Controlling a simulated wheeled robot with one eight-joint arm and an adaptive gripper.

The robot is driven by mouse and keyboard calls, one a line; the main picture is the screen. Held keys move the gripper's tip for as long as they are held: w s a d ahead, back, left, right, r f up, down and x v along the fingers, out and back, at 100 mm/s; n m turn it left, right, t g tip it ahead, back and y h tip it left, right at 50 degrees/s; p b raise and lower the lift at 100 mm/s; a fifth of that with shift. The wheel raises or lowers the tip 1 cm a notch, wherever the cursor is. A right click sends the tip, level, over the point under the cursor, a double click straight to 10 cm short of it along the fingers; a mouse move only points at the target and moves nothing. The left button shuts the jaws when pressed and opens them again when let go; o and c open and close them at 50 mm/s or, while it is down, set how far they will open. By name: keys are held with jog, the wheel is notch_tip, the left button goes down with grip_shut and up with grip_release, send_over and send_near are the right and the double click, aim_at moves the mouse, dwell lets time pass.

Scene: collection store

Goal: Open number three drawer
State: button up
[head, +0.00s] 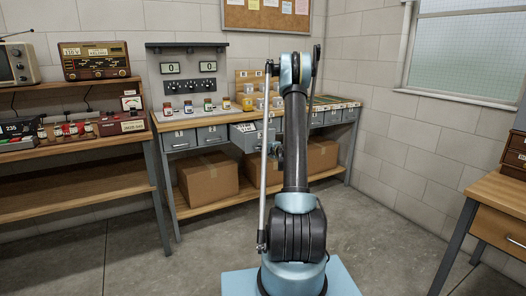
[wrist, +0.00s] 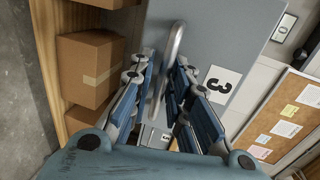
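The number three drawer (wrist: 222,55) fills the upper middle of the wrist view, with a grey front, a white label reading 3 (wrist: 221,80) and a curved metal handle (wrist: 172,60). In the head view the drawer (head: 247,141) stands out from the bench, partly open, with its inside showing from above. My gripper (wrist: 164,68) has its two blue-padded fingers on either side of the handle. Narrow gaps show between the handle and the fingers, so it looks open around it. In the head view my gripper is hidden behind my arm.
Neighbouring drawers (head: 180,141) are flush under the wooden bench top. Cardboard boxes (head: 208,178) stand on the shelf below. A shelf with radios (head: 75,87) is at left, a desk (head: 497,214) at right. The grey floor (head: 130,255) between is clear.

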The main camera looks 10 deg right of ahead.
jog(key=v, duration=1.1)
jog(key=shift+s, duration=0.4)
jog(key=shift+d, duration=0.1)
jog(key=s+a+r+n+g, duration=0.35)
jog(key=s+a, duration=0.35)
jog(key=s, duration=0.4)
jog(key=s+a+r+n+g, duration=0.3)
jog(key=s+a+r+n, duration=0.15)
jog(key=s+a, duration=0.5)
jog(key=s+d+f+n+g+h, duration=0.1)
jog(key=s+f+n+g, duration=0.1)
jog(key=s, duration=0.9)
jog(key=s+d+f+n+g+h, duration=0.2)
jog(key=s+f, duration=0.1)
jog(key=s, duration=0.7)
jog(key=s+d+f+n+g+h, duration=0.1)
jog(key=s+d+f+n+g, duration=0.1)
jog(key=s, duration=0.9)
jog(key=shift+s+f+n+h, duration=0.3)
jog(key=shift+s+f+h, duration=0.05)
jog(key=shift+f+h, duration=0.05)
jog(key=shift+w+f, duration=0.2)
jog(key=shift+w, duration=0.25)
